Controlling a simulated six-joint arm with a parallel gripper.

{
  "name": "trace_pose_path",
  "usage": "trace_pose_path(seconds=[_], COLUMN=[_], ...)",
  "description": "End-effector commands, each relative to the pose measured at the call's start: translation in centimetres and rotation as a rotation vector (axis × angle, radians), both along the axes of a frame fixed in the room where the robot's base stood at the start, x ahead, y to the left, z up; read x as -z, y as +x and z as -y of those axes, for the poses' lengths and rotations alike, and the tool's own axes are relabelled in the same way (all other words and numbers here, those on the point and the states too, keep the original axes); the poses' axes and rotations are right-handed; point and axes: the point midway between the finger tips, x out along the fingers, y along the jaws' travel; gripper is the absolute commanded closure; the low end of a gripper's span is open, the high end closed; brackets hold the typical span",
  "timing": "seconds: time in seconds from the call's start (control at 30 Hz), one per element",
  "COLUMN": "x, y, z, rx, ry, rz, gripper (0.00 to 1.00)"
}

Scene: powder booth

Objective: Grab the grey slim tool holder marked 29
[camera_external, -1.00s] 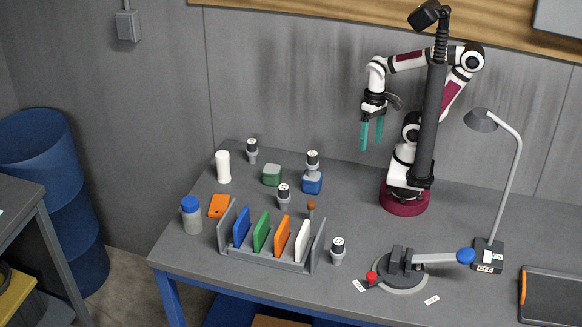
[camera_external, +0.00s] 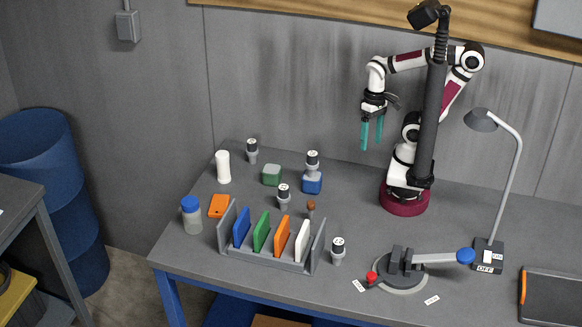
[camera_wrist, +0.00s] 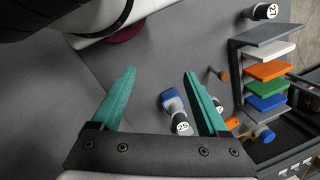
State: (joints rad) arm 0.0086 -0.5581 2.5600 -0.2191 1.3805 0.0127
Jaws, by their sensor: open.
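Several grey slim tool holders with round white number labels stand on the bench. One is at the back left (camera_external: 252,152), one on a blue block (camera_external: 312,161), one behind the rack (camera_external: 284,196) and one right of the rack (camera_external: 338,252). In the wrist view, the holder on the blue block reads 25 (camera_wrist: 182,128). The label on the holder right of the rack (camera_wrist: 266,12) is hard to read. The holder behind the rack (camera_wrist: 219,106) is partly hidden by a finger. I cannot make out 29 on any. My gripper (camera_external: 372,146) is open and empty, high above the bench.
A grey rack (camera_external: 262,262) holds blue, green, orange and white plates. A green block (camera_external: 272,175), white cylinder (camera_external: 223,167), orange piece (camera_external: 218,206) and blue-capped jar (camera_external: 192,216) stand left. A lever fixture (camera_external: 402,270) and lamp (camera_external: 488,256) stand right.

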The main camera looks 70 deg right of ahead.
Motion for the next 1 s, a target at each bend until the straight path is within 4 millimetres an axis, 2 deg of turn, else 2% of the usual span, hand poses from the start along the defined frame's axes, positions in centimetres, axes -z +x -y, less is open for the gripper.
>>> trace_pose_path(seconds=[0.23,0.27,0.37,0.4,0.47,0.53,0.57,0.6,0.63,0.7,0.8,0.87,0.93,1.0], x=[0.0,0.1,0.7,1.0,1.6,2.7,3.3,4.4,5.3,7.6,10.7,11.8,12.6,13.3], y=[0.1,0.3,2.6,4.6,8.9,14.9,17.6,21.2,23.7,28.5,32.6,33.8,34.7,35.6], z=[0.2,0.6,3.7,5.4,7.7,9.0,8.9,8.2,7.4,4.8,1.0,-0.5,-1.1,-0.4], rx=[-0.016,-0.047,-0.316,-0.496,-0.814,-1.196,-1.359,-1.566,-1.712,-2.010,-2.301,-2.400,-2.457,-2.469], ry=[-0.012,-0.033,-0.207,-0.312,-0.481,-0.669,-0.745,-0.840,-0.907,-1.044,-1.185,-1.236,-1.268,-1.274], rz=[-0.005,-0.015,-0.096,-0.148,-0.238,-0.353,-0.404,-0.471,-0.520,-0.627,-0.742,-0.784,-0.810,-0.817], gripper=[0.24,0.24,0.24,0.24,0.24,0.24,0.24,0.24,0.24,0.24,0.24,0.24,0.24,0.24])
